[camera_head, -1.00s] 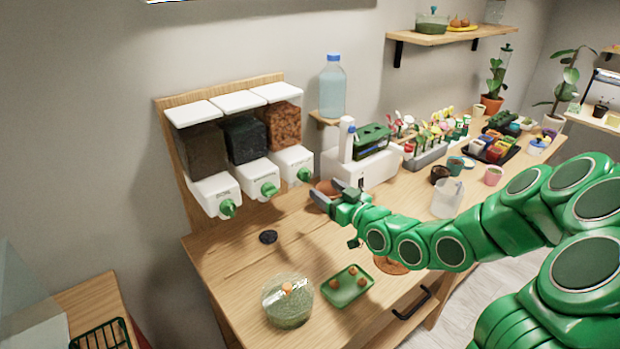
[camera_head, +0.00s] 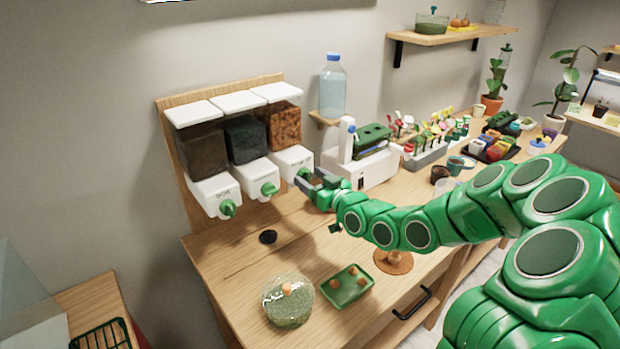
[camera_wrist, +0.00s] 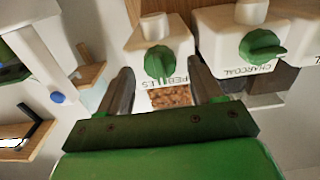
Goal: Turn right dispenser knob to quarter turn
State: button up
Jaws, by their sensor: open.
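The right dispenser (camera_head: 291,159) on the wall board holds brown pebbles. Its green knob (camera_head: 304,173) is partly hidden by my gripper in the head view. In the wrist view the knob (camera_wrist: 159,62) sits on the white housing, below the spout and above the word PEBBLES. My gripper (camera_wrist: 163,82) is open, with one finger on each side of the knob. The knob lies between the fingers in the picture, with a visible gap on both sides; I cannot tell the depth between them. In the head view my gripper (camera_head: 305,182) is right at the dispenser's front.
The middle dispenser's knob (camera_head: 269,189), marked CHARCOAL, is close on the left. The left dispenser's knob (camera_head: 228,208) is farther left. A white machine (camera_head: 362,172) stands close on the right. A water bottle (camera_head: 332,88) is on a small shelf. The counter below is partly clear.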

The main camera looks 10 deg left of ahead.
jog(key=shift+w+a, duration=0.3)
jog(key=shift+a, duration=0.1)
jog(key=c, duration=1)
jog(key=shift+c, duration=0.2)
